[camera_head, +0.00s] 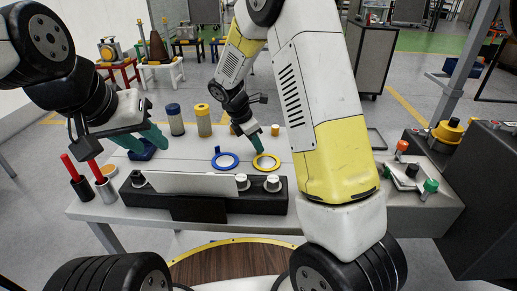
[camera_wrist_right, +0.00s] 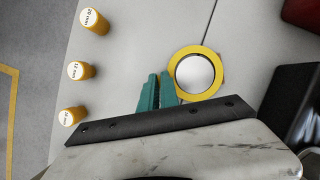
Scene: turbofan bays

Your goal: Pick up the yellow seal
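The yellow seal (camera_head: 267,170) is a flat ring lying on the grey table, right of a blue ring (camera_head: 217,161). It also shows in the right wrist view (camera_wrist_right: 172,67), with a pale disc inside it. My right gripper (camera_head: 255,150) points down at the seal's far left side. In the right wrist view its teal fingertips (camera_wrist_right: 158,75) are close together, just left of the ring; no part of the ring shows between them. Whether they touch the ring is unclear. My left gripper (camera_head: 144,138) has its teal fingers apart, over the table's left side near a dark blue part (camera_head: 142,153).
Blue and yellow cylinders (camera_head: 204,121) stand at the table's back. Red-handled tools (camera_head: 70,168) stand at left, a valve fixture (camera_head: 411,172) at right.

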